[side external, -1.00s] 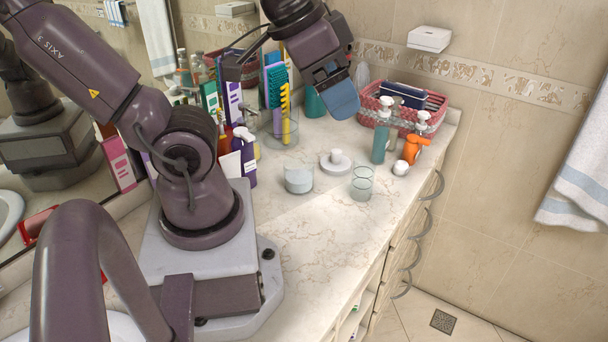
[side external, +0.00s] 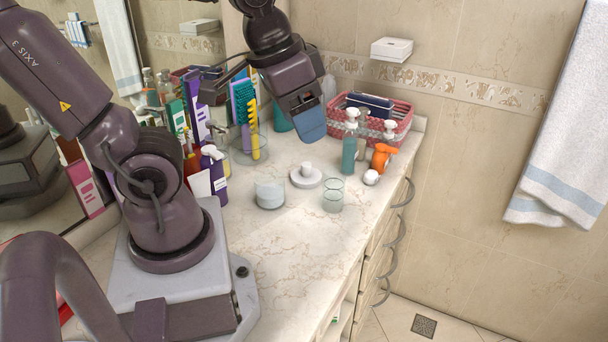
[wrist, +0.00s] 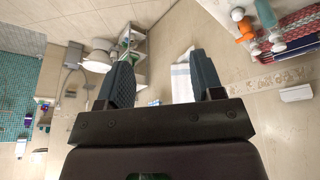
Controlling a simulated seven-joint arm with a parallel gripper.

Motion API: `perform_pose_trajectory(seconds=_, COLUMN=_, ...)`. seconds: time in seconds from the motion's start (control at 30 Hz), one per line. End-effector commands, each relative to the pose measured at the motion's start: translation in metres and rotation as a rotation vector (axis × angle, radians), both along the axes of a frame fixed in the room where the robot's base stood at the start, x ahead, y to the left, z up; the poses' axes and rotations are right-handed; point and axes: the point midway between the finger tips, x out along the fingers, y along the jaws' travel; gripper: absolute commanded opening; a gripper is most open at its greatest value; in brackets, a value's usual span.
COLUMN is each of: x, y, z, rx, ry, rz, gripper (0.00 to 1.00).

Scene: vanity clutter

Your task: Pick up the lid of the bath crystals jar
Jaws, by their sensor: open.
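The round white lid (side external: 306,178) with a knob on top lies flat on the counter in the side view. To its left stands a short jar (side external: 270,194) with pale contents, open at the top; it looks like the bath crystals jar. My gripper (side external: 311,128) hangs above and slightly behind the lid, clear of it, its blue fingers tilted. In the wrist view its two fingers (wrist: 162,80) are spread apart with nothing between them. I cannot make out the lid or the jar in the wrist view.
An empty glass (side external: 332,195) stands just right of the lid. Pump bottles (side external: 349,150), an orange bottle (side external: 381,157) and a pink basket (side external: 398,127) stand at right. A clear cup (side external: 253,147) with combs is at back left. The counter's front is clear.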

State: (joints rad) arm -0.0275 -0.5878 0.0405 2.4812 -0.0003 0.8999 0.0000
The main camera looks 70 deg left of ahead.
Motion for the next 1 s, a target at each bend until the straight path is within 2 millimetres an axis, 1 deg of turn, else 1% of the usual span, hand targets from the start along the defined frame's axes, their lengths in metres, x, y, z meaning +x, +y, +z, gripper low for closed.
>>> perform_pose_trajectory(seconds=0.03, x=0.008, y=0.009, z=-0.012, rx=-0.016, ry=0.063, rz=0.037, gripper=0.61)
perform_pose_trajectory(seconds=0.1, x=0.020, y=0.023, z=-0.026, rx=-0.039, ry=0.126, rz=0.106, gripper=0.61)
perform_pose_trajectory(seconds=0.17, x=0.030, y=0.036, z=-0.038, rx=-0.056, ry=0.171, rz=0.180, gripper=0.61)
perform_pose_trajectory(seconds=0.27, x=0.047, y=0.063, z=-0.062, rx=-0.075, ry=0.232, rz=0.330, gripper=0.61)
perform_pose_trajectory(seconds=0.37, x=0.060, y=0.094, z=-0.089, rx=-0.076, ry=0.278, rz=0.503, gripper=0.61)
perform_pose_trajectory(seconds=0.4, x=0.064, y=0.108, z=-0.100, rx=-0.071, ry=0.292, rz=0.577, gripper=0.61)
perform_pose_trajectory(seconds=0.47, x=0.069, y=0.129, z=-0.118, rx=-0.058, ry=0.309, rz=0.692, gripper=0.61)
perform_pose_trajectory(seconds=0.6, x=0.074, y=0.183, z=-0.157, rx=0.003, ry=0.309, rz=0.961, gripper=0.61)
perform_pose_trajectory(seconds=0.7, x=0.074, y=0.220, z=-0.179, rx=0.056, ry=0.271, rz=1.132, gripper=0.61)
perform_pose_trajectory(seconds=0.77, x=0.076, y=0.240, z=-0.187, rx=0.084, ry=0.230, rz=1.227, gripper=0.61)
perform_pose_trajectory(seconds=0.8, x=0.078, y=0.253, z=-0.191, rx=0.100, ry=0.191, rz=1.290, gripper=0.61)
perform_pose_trajectory(seconds=0.83, x=0.081, y=0.262, z=-0.191, rx=0.106, ry=0.153, rz=1.336, gripper=0.61)
perform_pose_trajectory(seconds=0.9, x=0.092, y=0.274, z=-0.184, rx=0.093, ry=0.063, rz=1.411, gripper=0.61)
perform_pose_trajectory(seconds=1.0, x=0.099, y=0.277, z=-0.181, rx=0.065, ry=-0.002, rz=1.476, gripper=0.61)
